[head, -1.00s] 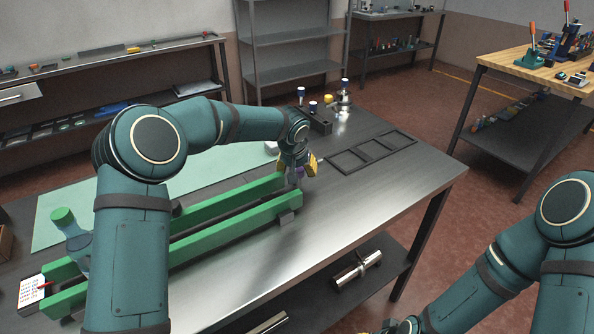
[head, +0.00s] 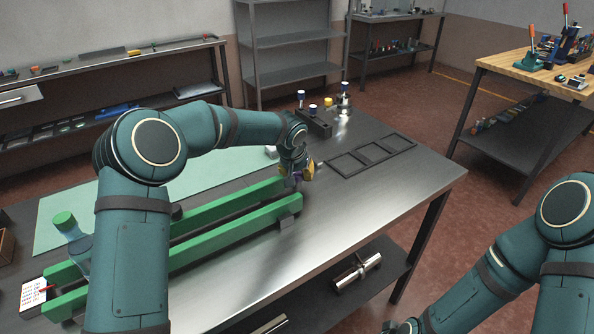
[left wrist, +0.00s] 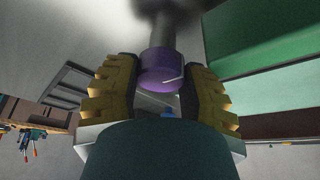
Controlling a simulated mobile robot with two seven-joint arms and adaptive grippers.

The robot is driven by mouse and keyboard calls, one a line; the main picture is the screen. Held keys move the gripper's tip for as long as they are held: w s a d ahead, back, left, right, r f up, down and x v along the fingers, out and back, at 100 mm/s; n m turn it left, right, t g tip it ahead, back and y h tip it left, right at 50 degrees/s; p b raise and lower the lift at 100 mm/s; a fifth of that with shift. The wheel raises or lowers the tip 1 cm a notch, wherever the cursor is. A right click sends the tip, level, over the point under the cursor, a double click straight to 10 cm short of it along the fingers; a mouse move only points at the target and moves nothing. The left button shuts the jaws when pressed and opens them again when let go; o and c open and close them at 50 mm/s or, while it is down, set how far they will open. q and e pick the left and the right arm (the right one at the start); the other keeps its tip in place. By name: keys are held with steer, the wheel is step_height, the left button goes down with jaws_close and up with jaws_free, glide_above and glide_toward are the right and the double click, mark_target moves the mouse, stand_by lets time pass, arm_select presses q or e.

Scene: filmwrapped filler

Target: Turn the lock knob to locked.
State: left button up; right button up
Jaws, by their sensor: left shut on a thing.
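The lock knob (left wrist: 160,70) is a purple cylinder with a pale line on its face, on a dark shaft. It shows in the left wrist view between the yellow fingers of my left gripper (left wrist: 160,92), which is shut on it. In the head view my left gripper (head: 296,172) is at the far end of the green rails (head: 235,232), with the knob mostly hidden by the fingers. I cannot tell from the pale line whether the knob is at locked. My right gripper is not clearly in view; only my right arm shows at lower right.
The rails lie on a metal workbench (head: 370,195). A dark divided frame (head: 370,153) lies to the right of the gripper, and a dark block with bottles (head: 314,121) stands behind. A green-capped bottle (head: 66,222) and a printed card (head: 34,291) are at the left. The bench's right front is clear.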

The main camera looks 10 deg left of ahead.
arm_select(q)
steer(key=m+h+p, duration=0.1)
steer(key=m+p, duration=0.1)
steer(key=p, duration=0.1)
steer(key=m+h+p, duration=0.1)
steer(key=m+p, duration=0.1)
steer(key=m, duration=0.1)
steer(key=shift+r+m+g+p, duration=0.15)
steer(key=shift+m+g+p, duration=0.15)
steer(key=shift+g+p, duration=0.1)
steer(key=shift+m+h+p, duration=0.3)
steer(key=shift+m+p, duration=0.4)
steer(key=shift+m, duration=0.3)
steer(key=m+g+h+p, duration=0.1)
steer(key=m, duration=0.2)
steer(key=shift+f, duration=0.2)
steer(key=shift+m+g+h, duration=0.3)
steer(key=shift+m+g, duration=0.8)
steer(key=shift+m, duration=1.4)
steer(key=shift+f, duration=0.1)
steer(key=o, duration=0.9)
steer(key=shift+d, duration=0.1)
steer(key=v, duration=1.2)
